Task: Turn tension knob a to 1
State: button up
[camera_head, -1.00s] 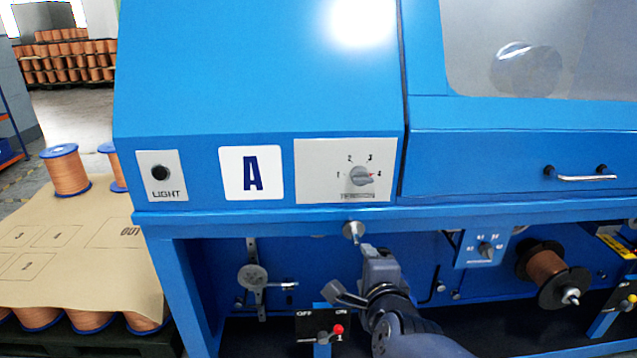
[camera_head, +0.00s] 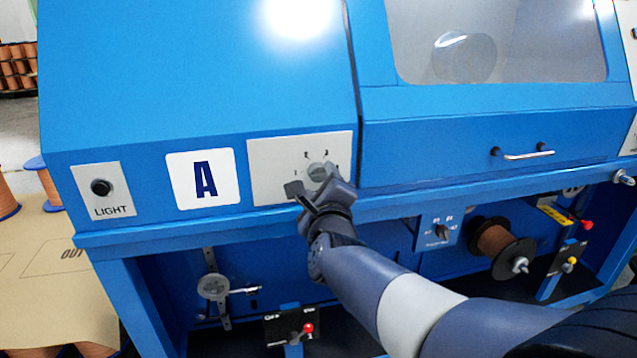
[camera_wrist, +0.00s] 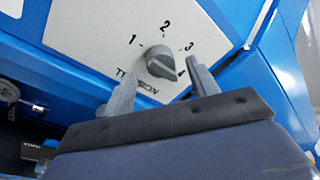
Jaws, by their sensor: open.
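Tension knob a is a grey dial on a pale panel beside the big letter A; it shows in the head view (camera_head: 319,171), partly hidden by my gripper, and in the wrist view (camera_wrist: 160,61). The panel (camera_wrist: 90,30) carries the numbers 1 to 4 around the knob and the word TENSION. My gripper (camera_head: 312,186) is open in front of the panel. In the wrist view its fingers (camera_wrist: 161,72) are spread either side of the knob's lower part; I cannot tell whether they touch it.
A LIGHT button (camera_head: 101,187) and the A label (camera_head: 203,178) are to the left on the blue machine. A drawer handle (camera_head: 522,155) is to the right. Below are a lever box (camera_head: 292,325), a small dial plate (camera_head: 438,233) and a copper spool (camera_head: 492,244).

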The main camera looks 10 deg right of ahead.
jog(key=shift+w+d, duration=0.15)
jog(key=shift+w, duration=0.8)
jog(key=shift+c, duration=0.5)
jog(key=c, duration=0.9)
